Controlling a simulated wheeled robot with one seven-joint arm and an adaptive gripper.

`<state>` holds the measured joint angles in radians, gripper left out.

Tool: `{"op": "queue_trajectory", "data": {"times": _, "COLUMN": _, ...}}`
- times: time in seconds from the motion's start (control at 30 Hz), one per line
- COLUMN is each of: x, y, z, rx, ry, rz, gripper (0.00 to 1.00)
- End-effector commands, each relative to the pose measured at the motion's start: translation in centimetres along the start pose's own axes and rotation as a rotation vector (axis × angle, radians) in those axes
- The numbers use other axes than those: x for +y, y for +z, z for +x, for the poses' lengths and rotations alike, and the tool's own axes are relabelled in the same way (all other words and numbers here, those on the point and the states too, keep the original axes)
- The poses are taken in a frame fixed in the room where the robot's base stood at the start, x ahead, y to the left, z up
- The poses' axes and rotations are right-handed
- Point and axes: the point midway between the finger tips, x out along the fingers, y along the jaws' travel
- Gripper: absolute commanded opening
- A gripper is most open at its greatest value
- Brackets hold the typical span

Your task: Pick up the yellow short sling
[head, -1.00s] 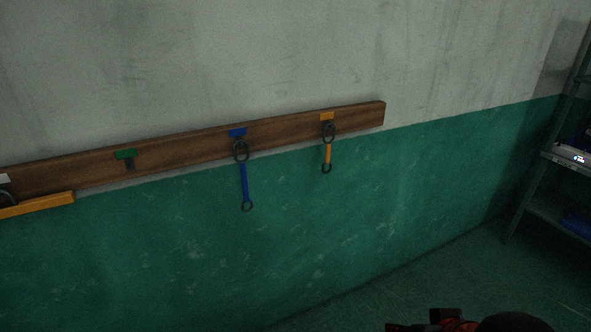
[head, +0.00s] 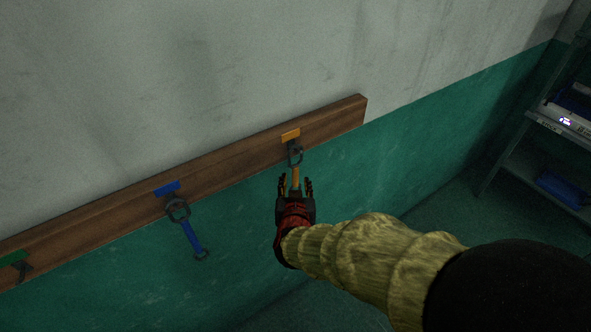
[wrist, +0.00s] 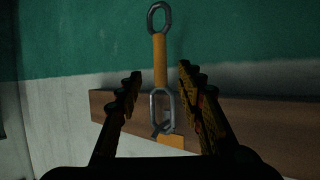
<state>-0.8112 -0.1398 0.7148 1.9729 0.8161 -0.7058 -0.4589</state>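The yellow short sling (head: 295,175) hangs from a hook under an orange-yellow tag (head: 291,136) near the right end of the wooden rail. In the wrist view its yellow strap (wrist: 160,62) has a dark metal ring at each end, the larger one on the hook. The wrist picture shows the wall upside down. My gripper (head: 295,184) is open at the sling's lower part in the head view; it hides the sling's lower ring. In the wrist view its two fingers (wrist: 159,82) stand on either side of the sling, with gaps and no visible contact.
A blue sling (head: 189,234) hangs left of it on the same wooden rail (head: 235,165). A green tag (head: 12,258) with a hook is farther left. A metal shelf (head: 520,135) with blue items stands at the right. The wall below the rail is clear.

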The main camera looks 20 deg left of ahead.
Motion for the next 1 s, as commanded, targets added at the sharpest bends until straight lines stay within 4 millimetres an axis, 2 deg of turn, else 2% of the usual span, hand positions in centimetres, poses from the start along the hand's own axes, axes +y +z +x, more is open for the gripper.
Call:
{"op": "queue_trajectory", "data": {"times": 0.5, "x": 0.1, "y": -0.1, "z": 6.3, "rx": -0.001, "ry": 0.001, "rz": 0.002, "gripper": 0.38}}
{"op": "queue_trajectory", "data": {"times": 0.83, "x": 0.0, "y": -0.2, "z": 7.0, "rx": 0.0, "ry": -0.001, "rz": 0.002, "gripper": 0.38}}
{"op": "queue_trajectory", "data": {"times": 1.0, "x": 0.0, "y": -0.2, "z": 7.0, "rx": -0.001, "ry": -0.001, "rz": 0.002, "gripper": 0.28}}
